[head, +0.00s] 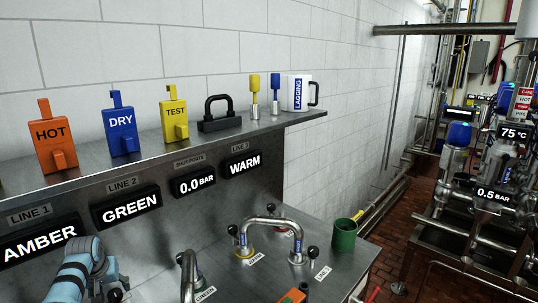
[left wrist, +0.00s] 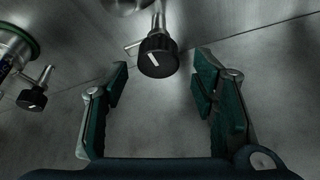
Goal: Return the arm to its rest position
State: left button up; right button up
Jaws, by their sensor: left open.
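My left arm (head: 85,270) shows at the lower left in the head view, in front of the AMBER display. In the left wrist view my left gripper (left wrist: 160,85) is open, its two dark green fingers apart with nothing between their pads. A black knob with a white mark (left wrist: 158,55) lies just beyond the fingertips, near the top middle. I cannot tell whether a finger touches it. My right gripper is not in view.
A second black knob (left wrist: 32,98) is at the left in the wrist view. A steel shelf (head: 260,130) holds HOT (head: 57,143), DRY (head: 122,131) and TEST (head: 174,118) tags and a LAGGING mug (head: 297,93). A bent pipe (head: 270,222) and green cup (head: 344,235) stand on the bench.

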pick_arm(q)
jog(key=shift+a+f+m+h+b, duration=0.1)
jog(key=shift+f+m+h+b, duration=0.2)
jog(key=shift+f+m+b, duration=0.7)
jog(key=shift+m, duration=0.6)
jog(key=v, duration=0.1)
jog(key=p+v, duration=0.1)
jog(key=v, duration=0.3)
jog(key=shift+w+a+r+p, duration=0.1)
jog(key=shift+w+r+p, duration=0.05)
jog(key=shift+w+p, duration=0.15)
jog(key=s+r+n+g+y+b, duration=0.2)
jog(key=s+r+n, duration=0.2)
jog(key=n, duration=0.6)
jog(key=shift+r+n+g+y+b, duration=0.3)
jog(key=shift+r+g+y+b, duration=0.1)
jog(key=shift+r, duration=0.5)
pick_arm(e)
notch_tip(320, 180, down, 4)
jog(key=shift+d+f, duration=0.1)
pick_arm(q)
jog(key=shift+s, duration=0.1)
